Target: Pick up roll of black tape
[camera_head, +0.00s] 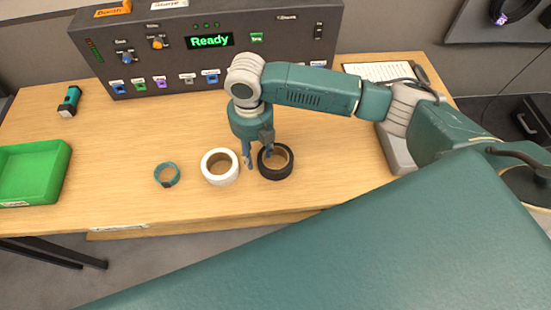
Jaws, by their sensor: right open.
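The roll of black tape (276,174) lies flat on the wooden table, to the right of a roll of white tape (220,167). My right gripper (258,162) points down between the two rolls. It is open. One finger is over the gap beside the white roll, and the other is at the near-left part of the black roll's opening. I cannot tell whether the fingers touch the black roll. My left gripper is not in view.
A teal ring (167,174) lies left of the white roll. A green tray (34,172) sits at the left edge, and a small teal-black item (70,101) lies behind it. A control panel (208,50) stands at the back. A clipboard (382,72) lies back right.

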